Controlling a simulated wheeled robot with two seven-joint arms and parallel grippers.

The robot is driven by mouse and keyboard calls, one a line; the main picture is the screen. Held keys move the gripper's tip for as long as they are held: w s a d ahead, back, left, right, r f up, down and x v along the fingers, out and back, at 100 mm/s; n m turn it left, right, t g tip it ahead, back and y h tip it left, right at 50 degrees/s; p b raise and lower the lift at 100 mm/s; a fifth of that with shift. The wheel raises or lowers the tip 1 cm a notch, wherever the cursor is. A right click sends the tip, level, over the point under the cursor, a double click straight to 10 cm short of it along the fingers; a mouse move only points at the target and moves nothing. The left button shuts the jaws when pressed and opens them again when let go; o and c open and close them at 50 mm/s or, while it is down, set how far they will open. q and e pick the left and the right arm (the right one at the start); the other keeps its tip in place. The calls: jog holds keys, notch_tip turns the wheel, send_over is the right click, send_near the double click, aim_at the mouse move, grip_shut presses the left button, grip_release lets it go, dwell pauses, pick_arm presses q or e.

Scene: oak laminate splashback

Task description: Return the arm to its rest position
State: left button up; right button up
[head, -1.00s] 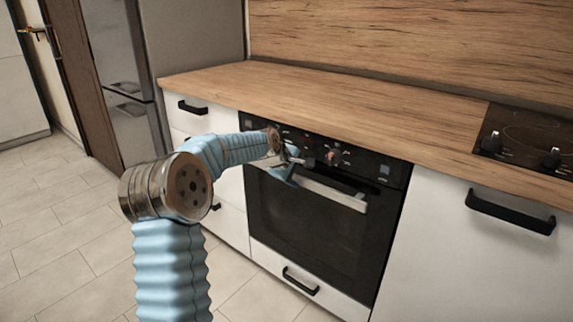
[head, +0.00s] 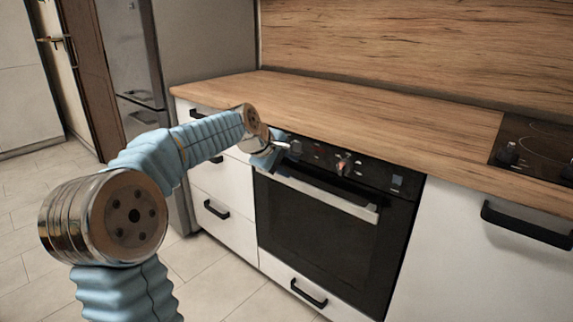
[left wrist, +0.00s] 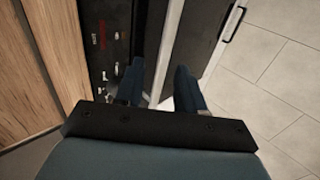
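My left arm comes in from the lower left in the head view. Its gripper (head: 277,154) is in front of the oven's upper left corner, by the left end of the pale door handle (head: 335,199). In the left wrist view the two dark blue fingers of the left gripper (left wrist: 158,82) stand apart with nothing visibly held. The pale handle strip runs behind the gap between them; I cannot tell the distance. The black oven (head: 325,235) appears closed. My right gripper is not in view.
A wooden counter (head: 370,118) runs above the oven, with a black hob (head: 535,150) at the right. White drawers (head: 225,180) with black handles are left of the oven, and a grey fridge (head: 130,60) stands farther left. Tiled floor (head: 205,265) shows at lower left.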

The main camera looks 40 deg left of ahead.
pick_arm(q)
jog(key=d+f+m+g+h, duration=0.1)
jog(key=d+f+m, duration=0.1)
jog(key=d+f, duration=0.65)
jog(key=d+f+m+g, duration=0.2)
jog(key=d+f+m, duration=0.1)
jog(key=f, duration=1)
jog(key=d+f+m+g+h, duration=0.1)
jog(key=d+f+m, duration=0.1)
jog(key=d+f, duration=0.65)
jog(key=s+d+f+m+g, duration=0.2)
jog(key=s+d+f+m, duration=0.2)
jog(key=s+f, duration=0.6)
jog(key=s+d+f+m+g+h, duration=0.1)
jog(key=s+d+f+m, duration=0.3)
jog(key=s+d+f, duration=0.4)
jog(key=s+f+g, duration=0.1)
jog(key=s+f, duration=0.1)
jog(key=s, duration=0.4)
jog(key=shift+s+d+m+h, duration=0.25)
jog(key=shift+s+m+h, duration=0.05)
jog(key=shift+s, duration=0.1)
